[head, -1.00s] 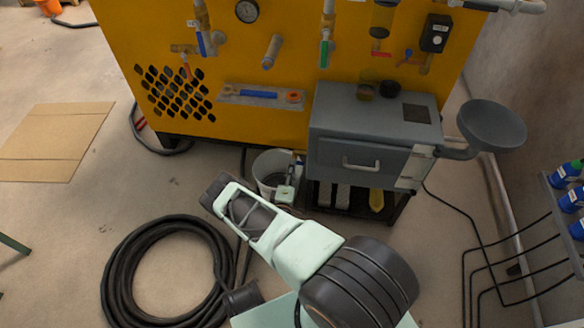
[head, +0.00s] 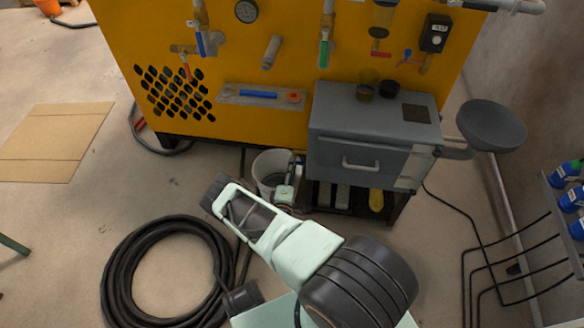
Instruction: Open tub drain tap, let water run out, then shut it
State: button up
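A pale bucket (head: 272,170) stands on the floor, left of the dark stand under the grey box. A small pale-green part (head: 286,192) with dark pieces around it shows at the bucket's right front edge. I cannot tell whether it is a fitting or part of my wrist. No drain tap can be clearly picked out there, and no running water is visible. My arm (head: 300,250) reaches from the lower right towards the bucket, its dark far end left of and in front of the bucket. My gripper's fingers cannot be made out.
The grey box (head: 362,163) with a handle sits against the yellow machine (head: 270,70), which carries several valves and a gauge. A coiled black hose (head: 125,260) lies on the floor at left. Cardboard (head: 55,140) lies farther left. A bottle rack stands at right.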

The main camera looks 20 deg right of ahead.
jog(key=shift+r, duration=0.55)
jog(key=o, duration=0.9)
notch_tip(320, 180, up, 7)
jog(key=shift+w+f, duration=0.15)
jog(key=shift+f, duration=0.05)
jog(key=shift+r, duration=0.85)
jog(key=c, duration=0.5)
jog(key=shift+r, duration=0.25)
jog(key=c, duration=0.4)
jog(key=shift+r, duration=0.2)
jog(key=shift+f, duration=0.1)
